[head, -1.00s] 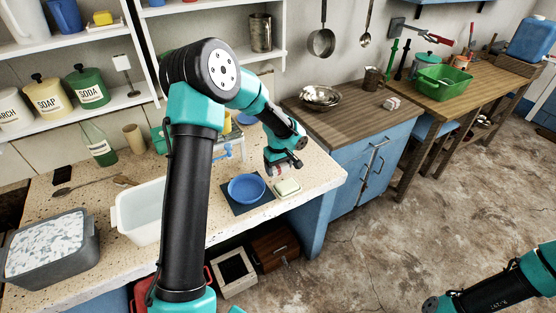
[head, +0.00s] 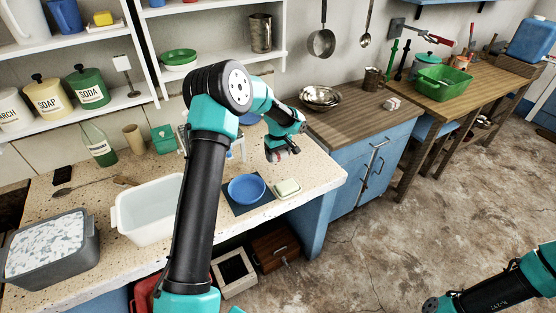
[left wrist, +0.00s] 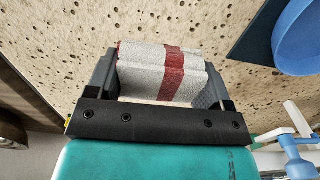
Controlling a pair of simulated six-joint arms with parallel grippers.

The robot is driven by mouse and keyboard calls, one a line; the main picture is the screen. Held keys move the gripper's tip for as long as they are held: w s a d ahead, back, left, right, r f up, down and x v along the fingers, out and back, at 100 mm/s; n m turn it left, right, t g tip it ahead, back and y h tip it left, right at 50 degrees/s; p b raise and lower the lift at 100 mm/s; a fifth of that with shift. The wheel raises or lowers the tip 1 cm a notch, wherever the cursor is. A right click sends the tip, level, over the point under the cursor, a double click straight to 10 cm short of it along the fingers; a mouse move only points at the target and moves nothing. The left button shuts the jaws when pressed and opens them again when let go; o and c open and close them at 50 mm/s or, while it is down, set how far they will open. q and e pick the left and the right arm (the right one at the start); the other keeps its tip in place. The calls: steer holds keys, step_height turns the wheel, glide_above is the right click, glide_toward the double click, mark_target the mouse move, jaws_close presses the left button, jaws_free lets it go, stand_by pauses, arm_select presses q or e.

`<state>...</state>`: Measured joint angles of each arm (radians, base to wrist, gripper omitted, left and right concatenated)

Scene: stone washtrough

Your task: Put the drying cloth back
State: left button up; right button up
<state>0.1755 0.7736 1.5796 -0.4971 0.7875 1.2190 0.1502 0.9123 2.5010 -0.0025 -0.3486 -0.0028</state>
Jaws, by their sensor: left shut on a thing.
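The drying cloth (left wrist: 150,72) is a folded grey cloth with a dark red stripe in the left wrist view. My left gripper (left wrist: 160,78) is shut on it, one finger on each side. The speckled stone counter (left wrist: 60,30) shows behind the cloth. In the head view my left gripper (head: 283,153) is above the back right of the counter, behind the blue bowl (head: 246,186); the cloth is mostly hidden there. My right gripper is out of frame; only part of my right arm shows at the bottom right.
The blue bowl sits on a dark mat (head: 237,208), with a soap dish (head: 287,189) to its right. A white basin (head: 146,218) stands at left. A green bottle (head: 97,147) and a cup (head: 133,138) stand near the wall. A wooden-topped cabinet (head: 345,118) stands beyond the counter.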

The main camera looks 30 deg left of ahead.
mark_target(278, 159)
arm_select(q)
steer(key=shift+f, duration=1.5)
steer(key=shift+f, duration=0.2)
steer(key=o, duration=0.8)
steer(key=shift+r, duration=0.15)
step_height(278, 159, up, 12)
steer(key=shift+r, duration=0.1)
